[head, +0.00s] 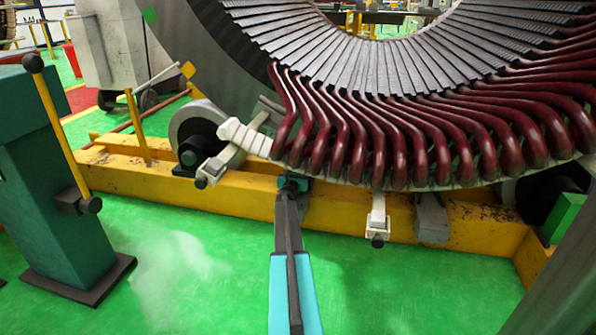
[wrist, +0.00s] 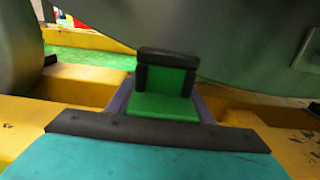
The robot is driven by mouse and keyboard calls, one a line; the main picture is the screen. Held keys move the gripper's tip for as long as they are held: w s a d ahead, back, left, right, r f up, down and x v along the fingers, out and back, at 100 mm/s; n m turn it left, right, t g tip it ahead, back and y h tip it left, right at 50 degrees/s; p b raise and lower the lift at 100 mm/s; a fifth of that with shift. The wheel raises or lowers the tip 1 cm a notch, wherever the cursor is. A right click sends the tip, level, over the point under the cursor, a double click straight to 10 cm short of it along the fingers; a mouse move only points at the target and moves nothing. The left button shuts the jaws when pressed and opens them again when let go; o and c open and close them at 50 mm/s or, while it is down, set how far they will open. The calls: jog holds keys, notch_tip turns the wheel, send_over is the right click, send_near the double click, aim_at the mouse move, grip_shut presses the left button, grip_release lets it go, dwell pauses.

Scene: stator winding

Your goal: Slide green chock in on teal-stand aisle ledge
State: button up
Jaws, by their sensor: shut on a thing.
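My gripper (wrist: 162,104) is shut on the green chock (wrist: 168,107), a green block with a black-edged upright back, between its two grey fingers. In the head view my gripper (head: 292,183) reaches the yellow beam under the stator, and the chock is mostly hidden there. The ledge (head: 240,193) is the yellow base beam on the side facing the teal stand (head: 45,190). In the wrist view yellow beam (wrist: 90,87) shows on both sides of the chock, with the grey curved stator shell beyond. I cannot tell whether the chock touches the ledge.
The stator's dark red coils (head: 400,130) hang low over the beam. A roller (head: 200,130) stands left of my gripper, and white clamps (head: 377,215) jut out. Another green block (head: 565,215) sits at the far right. The green floor in front is clear.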

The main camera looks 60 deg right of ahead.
jog(key=shift+x, duration=2)
jog(key=o, duration=1.2)
jog(key=shift+o, duration=0.2)
jog(key=shift+a, duration=0.1)
jog(key=p+v, duration=0.4)
jog(key=v, duration=0.7)
jog(key=shift+s+a+r+p, duration=0.15)
jog(key=shift+a+r+p, duration=0.05)
jog(key=shift+a+p, duration=0.15)
jog(key=shift+v, duration=0.9)
